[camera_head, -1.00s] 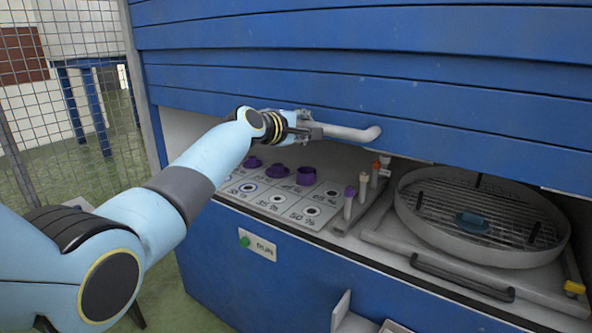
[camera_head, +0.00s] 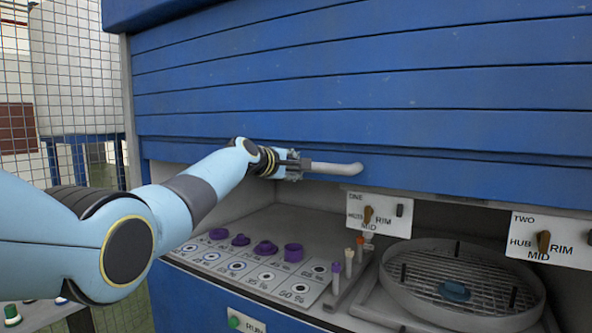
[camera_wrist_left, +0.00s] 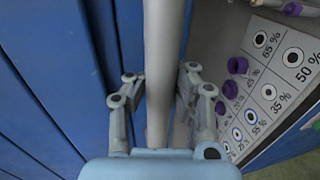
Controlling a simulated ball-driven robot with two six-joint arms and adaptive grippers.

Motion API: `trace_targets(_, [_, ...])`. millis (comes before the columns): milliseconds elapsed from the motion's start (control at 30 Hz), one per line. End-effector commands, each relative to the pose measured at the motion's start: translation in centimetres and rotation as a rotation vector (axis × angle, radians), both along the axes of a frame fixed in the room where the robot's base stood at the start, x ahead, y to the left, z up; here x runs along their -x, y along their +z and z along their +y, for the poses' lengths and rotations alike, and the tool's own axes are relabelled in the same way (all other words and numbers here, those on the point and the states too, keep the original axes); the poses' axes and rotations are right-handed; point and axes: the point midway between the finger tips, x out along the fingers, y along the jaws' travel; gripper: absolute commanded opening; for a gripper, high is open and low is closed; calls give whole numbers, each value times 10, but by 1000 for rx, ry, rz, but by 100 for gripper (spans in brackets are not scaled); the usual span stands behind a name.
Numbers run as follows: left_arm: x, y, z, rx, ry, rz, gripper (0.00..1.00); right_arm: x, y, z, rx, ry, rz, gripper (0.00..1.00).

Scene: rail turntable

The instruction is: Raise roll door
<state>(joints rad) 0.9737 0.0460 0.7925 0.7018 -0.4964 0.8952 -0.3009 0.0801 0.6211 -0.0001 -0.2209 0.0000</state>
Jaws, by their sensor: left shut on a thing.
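The blue slatted roll door (camera_head: 400,105) is partly raised, its lower edge above the opening of the blue cabinet. A grey bar handle (camera_head: 338,168) runs along its bottom slat. My left gripper (camera_head: 298,166) is shut on the left part of this handle. In the left wrist view the handle (camera_wrist_left: 158,70) passes between the two fingers of the left gripper (camera_wrist_left: 157,95), with the door (camera_wrist_left: 50,80) to the left. My right gripper is not in view.
Inside the opening are a panel of labelled percent spots with purple caps (camera_head: 265,248), small tubes (camera_head: 348,262), a round mesh-covered turntable (camera_head: 460,290) and two switch plates (camera_head: 380,213) (camera_head: 550,240). A green RUN button (camera_head: 234,322) is on the front. A wire fence (camera_head: 75,90) stands at left.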

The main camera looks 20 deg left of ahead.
Motion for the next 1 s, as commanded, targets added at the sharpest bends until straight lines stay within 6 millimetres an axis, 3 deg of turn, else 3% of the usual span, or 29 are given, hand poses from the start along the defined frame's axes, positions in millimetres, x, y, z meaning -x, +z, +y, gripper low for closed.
trace_targets(67, [0,0,2,-1,2,0,15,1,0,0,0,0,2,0])
trace_targets(300, [0,0,1,-1,1,0,46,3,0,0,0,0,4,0])
trace_targets(733, [6,1,2,0,0,-2,48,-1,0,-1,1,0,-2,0])
trace_targets(1000, [39,7,13,-2,3,-2,48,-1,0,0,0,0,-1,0])
